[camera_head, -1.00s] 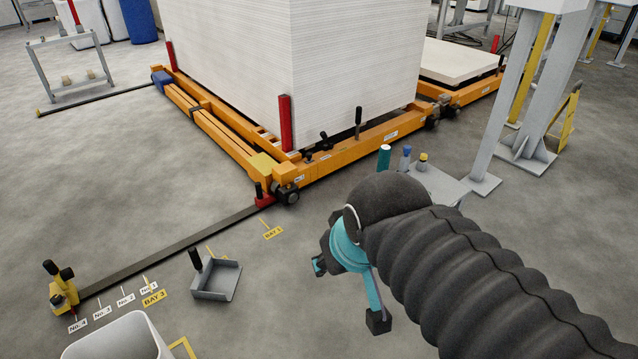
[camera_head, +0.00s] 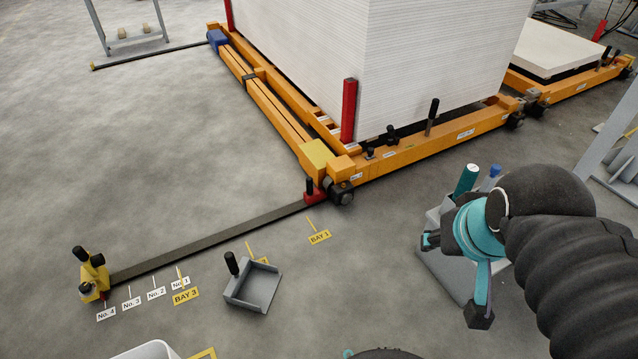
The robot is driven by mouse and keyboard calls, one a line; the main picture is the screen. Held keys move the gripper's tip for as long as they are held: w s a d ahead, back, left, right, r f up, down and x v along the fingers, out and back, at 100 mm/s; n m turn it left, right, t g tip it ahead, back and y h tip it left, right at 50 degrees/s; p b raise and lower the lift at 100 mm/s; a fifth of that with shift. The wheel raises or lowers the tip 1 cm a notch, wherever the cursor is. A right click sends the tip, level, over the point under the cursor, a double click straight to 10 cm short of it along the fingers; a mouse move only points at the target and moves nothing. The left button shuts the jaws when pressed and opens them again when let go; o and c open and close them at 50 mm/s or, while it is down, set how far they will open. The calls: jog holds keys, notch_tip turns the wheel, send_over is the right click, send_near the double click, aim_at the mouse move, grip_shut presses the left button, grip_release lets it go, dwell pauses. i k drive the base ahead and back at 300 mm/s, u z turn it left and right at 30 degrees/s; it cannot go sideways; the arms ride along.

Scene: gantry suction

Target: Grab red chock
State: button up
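The red chock (camera_head: 315,197) with a black upright handle sits on the dark floor rail (camera_head: 215,238), right beside the front wheel (camera_head: 341,193) of the orange cart (camera_head: 400,148). I cannot tell whether it touches the wheel. My gripper (camera_head: 455,279) is at the lower right, with two dark-tipped fingers spread apart and nothing seen between them. It is well to the right of the chock and nearer to me.
A yellow stop block (camera_head: 93,280) with black handles stands at the rail's left end. A grey tray (camera_head: 252,286) with a black handle, and floor labels, lie in front of the rail. A small stand with coloured cylinders (camera_head: 467,179) is behind my gripper. The floor between is mostly clear.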

aim_at(312, 194)
jog(key=u, duration=0.65)
jog(key=i, duration=0.9)
jog(key=u, duration=0.9)
